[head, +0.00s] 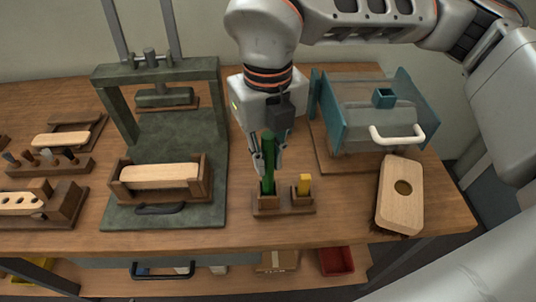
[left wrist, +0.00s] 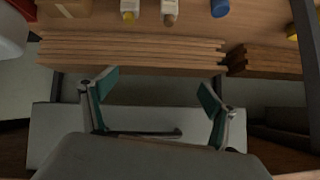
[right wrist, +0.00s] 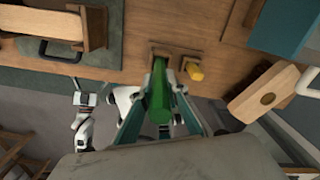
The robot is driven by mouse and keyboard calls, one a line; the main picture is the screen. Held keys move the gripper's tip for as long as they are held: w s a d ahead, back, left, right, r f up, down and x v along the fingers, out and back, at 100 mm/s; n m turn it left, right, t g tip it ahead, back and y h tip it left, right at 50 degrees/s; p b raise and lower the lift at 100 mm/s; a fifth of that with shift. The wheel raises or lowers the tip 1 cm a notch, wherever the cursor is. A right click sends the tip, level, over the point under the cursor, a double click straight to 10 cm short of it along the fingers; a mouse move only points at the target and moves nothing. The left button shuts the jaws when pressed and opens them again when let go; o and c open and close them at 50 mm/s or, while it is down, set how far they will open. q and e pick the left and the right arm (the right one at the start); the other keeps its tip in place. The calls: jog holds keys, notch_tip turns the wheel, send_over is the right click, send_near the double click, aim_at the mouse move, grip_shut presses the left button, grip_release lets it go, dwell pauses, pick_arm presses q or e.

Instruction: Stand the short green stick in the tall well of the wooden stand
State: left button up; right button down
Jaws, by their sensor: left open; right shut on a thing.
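The wooden stand (head: 286,210) sits near the front edge of the table and has two square wells side by side. My right gripper (head: 267,158) is shut on the green stick (head: 269,147), which is upright over the left, taller well. The stick's lower end appears to be at or inside that well's mouth; how deep it goes is hidden. In the right wrist view the green stick (right wrist: 159,95) lies between the fingers. A yellow stick (head: 304,184) stands in the right well. My left gripper (left wrist: 157,92) is open and empty, outside the head view.
A teal-sided machine (head: 370,110) with a white handle is behind right. A wooden block with a hole (head: 400,205) lies right. Several small pegs stand in a rack (head: 45,168).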

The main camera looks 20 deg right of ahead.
aim_at(268, 135)
jog(key=shift+f, duration=0.15)
jog(key=c, duration=1.9)
grip_release()
jog(key=o, duration=0.4)
jog(key=shift+r, duration=0.5)
jog(key=shift+r+p, duration=1.05)
jog(key=shift+r, duration=0.3)
pick_arm(q)
notch_tip(268, 135, up, 6)
jog(key=w+t+p, duration=0.1)
jog(key=w+p, duration=0.1)
jog(key=shift+w+r, duration=0.2)
jog(key=shift+w, duration=0.2)
pick_arm(e)
jog(key=shift+r, duration=1.7)
